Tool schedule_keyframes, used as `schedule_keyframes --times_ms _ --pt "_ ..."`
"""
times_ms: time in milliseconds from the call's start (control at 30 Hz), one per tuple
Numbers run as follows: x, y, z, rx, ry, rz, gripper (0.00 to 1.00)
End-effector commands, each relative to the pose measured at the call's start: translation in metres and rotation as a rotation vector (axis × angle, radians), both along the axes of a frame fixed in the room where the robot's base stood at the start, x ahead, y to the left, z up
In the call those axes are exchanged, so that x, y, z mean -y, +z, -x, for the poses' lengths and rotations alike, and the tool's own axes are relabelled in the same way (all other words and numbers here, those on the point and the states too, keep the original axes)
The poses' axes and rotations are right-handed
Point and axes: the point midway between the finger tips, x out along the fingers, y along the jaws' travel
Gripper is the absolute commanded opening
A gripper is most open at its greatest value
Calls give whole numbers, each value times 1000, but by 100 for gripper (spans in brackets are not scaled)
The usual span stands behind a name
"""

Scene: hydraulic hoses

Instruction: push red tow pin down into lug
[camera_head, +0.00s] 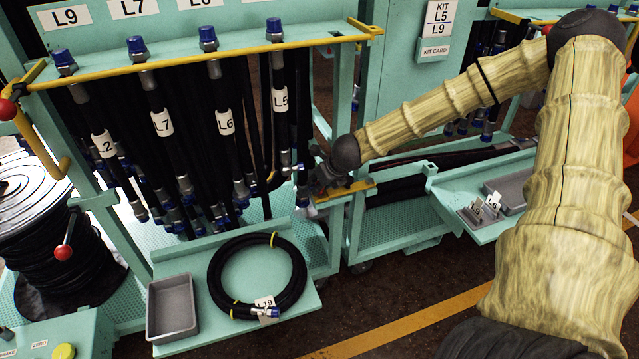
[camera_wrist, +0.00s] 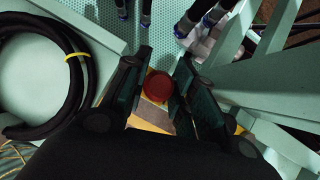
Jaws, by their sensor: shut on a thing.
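The red tow pin shows in the wrist view as a round red knob (camera_wrist: 157,86) between the two fingers of my gripper (camera_wrist: 155,92). The fingers are closed in on it from both sides. A yellow lug plate (camera_wrist: 150,126) lies just below the knob in the wrist view. In the head view my gripper (camera_head: 326,182) is at the gap between the two teal carts, by the yellow lug plate (camera_head: 345,193). The pin is hidden there by the gripper. How deep the pin sits in the lug cannot be told.
A coiled black hose (camera_head: 257,276) and a grey tray (camera_head: 172,307) rest on the left cart's shelf. Hanging hoses with labels (camera_head: 162,124) are left of my gripper. Another red knob (camera_head: 63,252) stands by the hose reel. The right cart's tray shelf (camera_head: 475,190) is close to my arm.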

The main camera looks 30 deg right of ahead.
Motion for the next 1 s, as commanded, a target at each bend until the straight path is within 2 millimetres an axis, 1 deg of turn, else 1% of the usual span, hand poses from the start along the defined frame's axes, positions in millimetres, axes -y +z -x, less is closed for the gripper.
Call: schedule_keyframes --times_ms 200,233,333,367,733,867,1000 --pt "0 0 0 0 0 0 1" --pt "0 0 0 0 0 0 30" --pt "0 0 0 0 0 0 48" --pt "0 0 0 0 0 0 52" --pt "0 2 0 1 0 0 52" --pt "0 6 3 1 1 0 52" --pt "0 15 9 2 1 -1 52"
